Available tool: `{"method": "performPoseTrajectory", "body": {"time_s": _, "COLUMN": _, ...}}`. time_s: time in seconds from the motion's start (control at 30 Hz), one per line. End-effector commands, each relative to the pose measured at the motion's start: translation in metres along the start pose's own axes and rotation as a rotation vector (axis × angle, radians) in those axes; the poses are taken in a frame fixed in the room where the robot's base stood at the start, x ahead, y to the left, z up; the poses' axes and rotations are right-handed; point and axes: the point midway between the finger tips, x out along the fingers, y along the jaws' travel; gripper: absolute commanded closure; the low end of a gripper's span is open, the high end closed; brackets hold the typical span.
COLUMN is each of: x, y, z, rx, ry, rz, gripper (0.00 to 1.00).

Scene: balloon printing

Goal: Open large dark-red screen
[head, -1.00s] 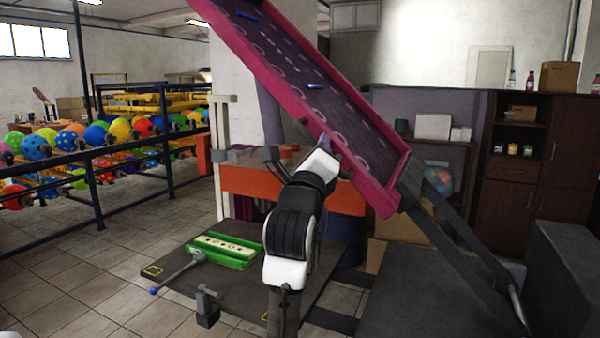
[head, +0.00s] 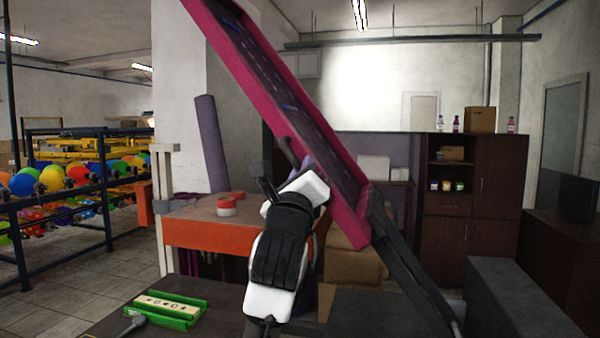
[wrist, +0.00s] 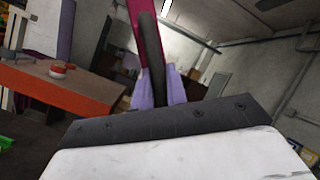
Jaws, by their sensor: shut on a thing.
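The large dark-red screen (head: 262,92) stands steeply tilted in the head view, its top end running out of the picture at upper left and its lower end near a dark hinge arm (head: 408,270). Its inner face is dark purple with pale printed marks and blue pieces. My gripper (head: 303,163) is at the screen's left edge, with purple fingers shut on a dark curved handle (wrist: 151,50) in the wrist view. The screen's red frame (wrist: 131,38) shows behind the handle there. My arm hides part of the lower screen area.
An orange-fronted table (head: 208,237) with red-and-white rolls stands behind my arm. A green tray (head: 178,322) lies at lower left. Balloon racks (head: 105,197) stand at far left. A dark cabinet (head: 500,190) and grey block (head: 520,295) are at right.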

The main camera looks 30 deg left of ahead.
Motion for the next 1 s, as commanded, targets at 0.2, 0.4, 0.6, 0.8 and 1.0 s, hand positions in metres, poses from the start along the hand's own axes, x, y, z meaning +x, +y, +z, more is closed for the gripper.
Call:
{"method": "performPoseTrajectory", "body": {"time_s": 0.2, "x": 0.0, "y": 0.001, "z": -0.001, "rx": -0.001, "ry": 0.002, "rz": 0.001, "gripper": 0.65}}
{"method": "performPoseTrajectory", "body": {"time_s": 0.4, "x": 0.0, "y": 0.001, "z": 0.0, "rx": -0.001, "ry": 0.001, "rz": 0.001, "gripper": 0.64}}
{"method": "performPoseTrajectory", "body": {"time_s": 0.6, "x": 0.0, "y": 0.001, "z": 0.0, "rx": -0.001, "ry": 0.0, "rz": 0.002, "gripper": 0.64}}
{"method": "performPoseTrajectory", "body": {"time_s": 0.8, "x": -0.012, "y": 0.003, "z": -0.001, "rx": 0.0, "ry": -0.002, "rz": 0.001, "gripper": 0.64}}
{"method": "performPoseTrajectory", "body": {"time_s": 1.0, "x": -0.054, "y": 0.004, "z": -0.003, "rx": 0.002, "ry": -0.003, "rz": -0.001, "gripper": 0.64}}
